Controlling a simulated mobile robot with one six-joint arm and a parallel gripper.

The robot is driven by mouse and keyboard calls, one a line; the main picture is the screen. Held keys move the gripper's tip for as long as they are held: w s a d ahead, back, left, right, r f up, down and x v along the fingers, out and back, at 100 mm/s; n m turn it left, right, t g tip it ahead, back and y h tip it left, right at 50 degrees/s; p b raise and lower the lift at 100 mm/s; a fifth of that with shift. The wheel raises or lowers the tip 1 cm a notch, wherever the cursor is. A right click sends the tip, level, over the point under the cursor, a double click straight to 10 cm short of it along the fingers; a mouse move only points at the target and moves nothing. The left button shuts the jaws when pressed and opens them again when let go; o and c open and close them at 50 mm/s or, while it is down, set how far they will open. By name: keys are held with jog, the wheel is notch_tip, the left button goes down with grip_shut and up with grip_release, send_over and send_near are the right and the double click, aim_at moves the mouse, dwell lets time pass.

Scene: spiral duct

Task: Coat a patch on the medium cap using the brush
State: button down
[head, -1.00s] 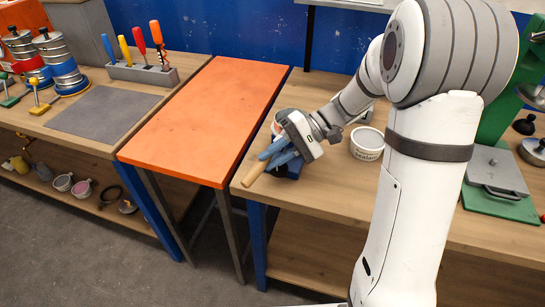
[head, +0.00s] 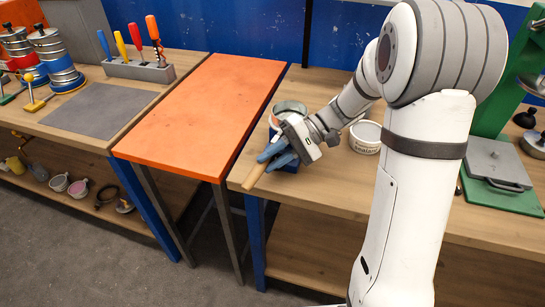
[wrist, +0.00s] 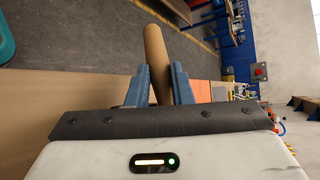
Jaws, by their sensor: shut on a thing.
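My gripper (head: 280,155) is shut on a light wooden handle (head: 257,174), which I take to be the brush. It sits over the front left corner of the right bench. In the wrist view the blue fingers (wrist: 156,88) clamp the handle (wrist: 155,55), which points away from the camera. The bristle end is hidden behind my gripper. A round grey-rimmed piece (head: 291,107) stands just behind my gripper, partly hidden; I cannot tell whether it is the medium cap. Stacked grey cylinders with lids (head: 48,38) stand on the left bench.
A white labelled tub (head: 366,133) stands right of my gripper. The orange table (head: 200,110) is bare. A grey mat (head: 98,110) and a rack of coloured-handled tools (head: 140,68) lie on the left bench. A green-based press (head: 497,175) stands at the right.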

aim_at(262, 168)
jog(key=shift+s+f, duration=0.1)
jog(key=shift+f, duration=0.3)
jog(key=shift+w+a+r+p, duration=0.1)
jog(key=shift+w+r+p, duration=0.1)
jog(key=shift+r+p, duration=0.7)
notch_tip(262, 168, up, 2)
jog(key=shift+r+p, duration=0.1)
jog(key=shift+p, duration=0.45)
jog(key=shift+s, duration=0.15)
jog(key=shift+s+a+b, duration=0.15)
jog(key=shift+s+a, duration=0.2)
jog(key=shift+s, duration=0.55)
jog(key=shift+s+a+b, duration=0.15)
jog(key=shift+s+a, duration=0.2)
jog(key=shift+s, duration=0.6)
jog(key=shift+s+a+b, duration=0.15)
jog(key=shift+s+a, duration=0.2)
jog(key=shift+s, duration=0.55)
jog(key=s, duration=0.1)
jog(key=s+a, duration=0.1)
jog(key=shift+s, duration=0.4)
